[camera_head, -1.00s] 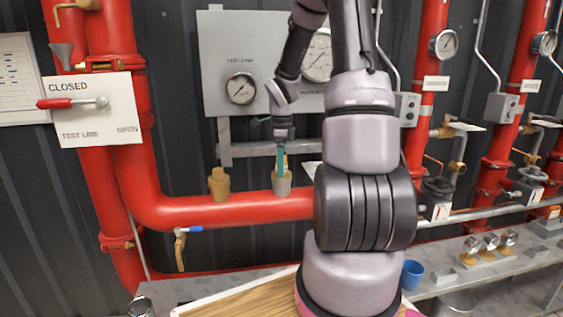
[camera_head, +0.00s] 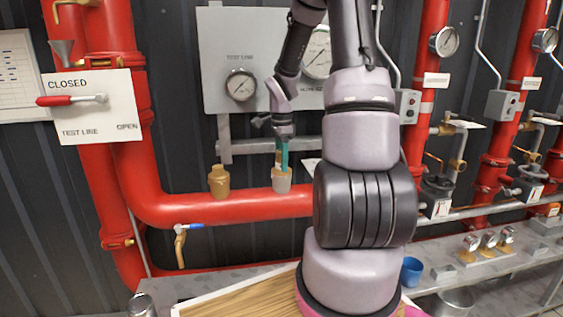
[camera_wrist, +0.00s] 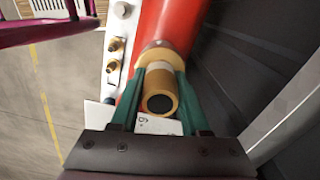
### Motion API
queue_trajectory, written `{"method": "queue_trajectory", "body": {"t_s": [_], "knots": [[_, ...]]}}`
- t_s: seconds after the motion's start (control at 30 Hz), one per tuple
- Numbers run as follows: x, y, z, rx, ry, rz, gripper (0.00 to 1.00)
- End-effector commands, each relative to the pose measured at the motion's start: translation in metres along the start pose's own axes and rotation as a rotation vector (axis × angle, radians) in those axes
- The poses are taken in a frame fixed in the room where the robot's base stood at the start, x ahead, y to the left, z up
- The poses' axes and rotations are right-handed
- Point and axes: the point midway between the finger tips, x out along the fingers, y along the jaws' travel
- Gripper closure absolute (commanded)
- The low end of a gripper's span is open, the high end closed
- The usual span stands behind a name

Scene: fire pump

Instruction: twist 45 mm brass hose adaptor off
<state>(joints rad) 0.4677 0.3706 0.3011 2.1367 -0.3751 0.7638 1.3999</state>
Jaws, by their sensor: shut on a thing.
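The brass hose adaptor (camera_wrist: 161,87) is a stepped tube with a dark open bore, on a paler fitting on the red pipe (camera_wrist: 172,22). In the head view the adaptor (camera_head: 282,172) shows only in small part, above a grey-tan stub (camera_head: 282,184) on top of the horizontal red pipe (camera_head: 240,207). My gripper (camera_wrist: 160,75) has its green fingers on either side of the adaptor and is shut on it. In the head view my gripper (camera_head: 281,168) points down from above. I cannot tell whether the adaptor's threads are still engaged.
A similar brass fitting (camera_head: 219,181) stands on the same pipe to the left. A grey panel with gauges (camera_head: 241,85) is behind my gripper. A wood-floored tray (camera_head: 235,302) and blue cup (camera_head: 411,271) are lower down.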

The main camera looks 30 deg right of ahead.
Motion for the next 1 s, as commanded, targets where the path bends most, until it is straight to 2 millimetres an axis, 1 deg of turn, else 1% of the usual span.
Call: {"method": "queue_trajectory", "body": {"t_s": [0.1,0.37,0.47,0.8,0.9,1.0], "knots": [[-0.0001,-0.0002,-0.0001,-0.073,0.0,-0.001,1.0],[-0.0001,-0.0002,-0.0001,-0.083,0.0,-0.001,1.0],[-0.0001,-0.0003,-0.0002,-0.115,0.0,-0.001,1.0],[0.0,-0.0002,-0.0002,-0.563,0.0,-0.001,1.0],[0.0,-0.0002,-0.0002,-0.623,0.0,-0.001,1.0],[0.0001,-0.0002,-0.0002,-0.635,0.0,-0.001,1.0]]}}
